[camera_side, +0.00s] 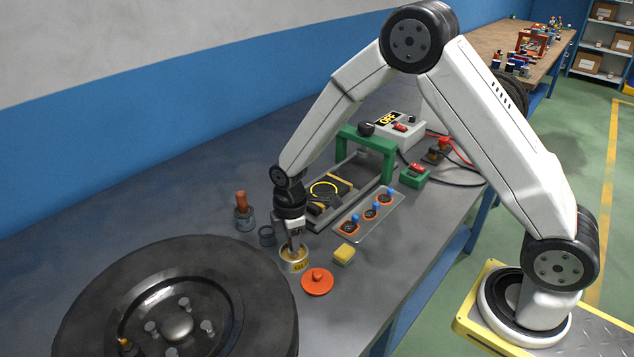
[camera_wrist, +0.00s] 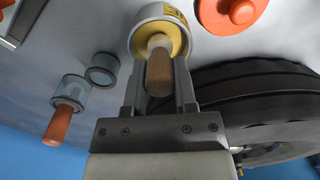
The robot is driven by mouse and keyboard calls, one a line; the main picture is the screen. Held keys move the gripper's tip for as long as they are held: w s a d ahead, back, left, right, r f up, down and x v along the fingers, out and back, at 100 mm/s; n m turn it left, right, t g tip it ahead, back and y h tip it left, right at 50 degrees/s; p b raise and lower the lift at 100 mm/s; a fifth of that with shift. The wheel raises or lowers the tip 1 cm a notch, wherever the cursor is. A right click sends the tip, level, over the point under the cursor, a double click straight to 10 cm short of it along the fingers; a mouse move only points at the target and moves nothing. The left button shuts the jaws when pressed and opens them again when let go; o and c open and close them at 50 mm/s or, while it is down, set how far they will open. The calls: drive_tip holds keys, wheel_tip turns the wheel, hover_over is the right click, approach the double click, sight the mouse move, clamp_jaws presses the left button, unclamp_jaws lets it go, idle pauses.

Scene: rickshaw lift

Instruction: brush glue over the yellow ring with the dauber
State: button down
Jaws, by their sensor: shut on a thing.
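My gripper (camera_side: 292,238) is shut on the dauber, whose wooden handle (camera_wrist: 159,74) shows between the two fingers in the wrist view. The dauber's pale lower part reaches into the mouth of the glue can (camera_side: 294,264), and its tip is hidden inside. The can (camera_wrist: 148,13) is pale outside with a yellow inside and stands on the bench. The yellow ring (camera_side: 323,183) lies on a dark patch on a block inside the green-framed fixture, behind and right of my gripper. It is out of the wrist view.
A large wheel (camera_side: 95,270) fills the front left. An orange lid (camera_side: 317,285), a yellow sponge (camera_side: 344,254) and a tray (camera_side: 362,232) of small parts lie to the right. A grey cup (camera_side: 266,236) and a pot with an orange-handled tool (camera_side: 242,203) stand left. The green frame (camera_side: 385,160) arches over the fixture.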

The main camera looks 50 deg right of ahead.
drive_tip(key=shift+r, duration=0.1)
drive_tip(key=shift+r, duration=3.45)
drive_tip(key=shift+d, duration=0.1)
drive_tip(key=s+d+m, duration=0.4)
drive_tip(key=m, duration=0.8)
drive_tip(key=shift+s+d+r+m, duration=0.25)
drive_tip(key=shift+s+d+m, duration=0.05)
drive_tip(key=shift+s+d, duration=0.1)
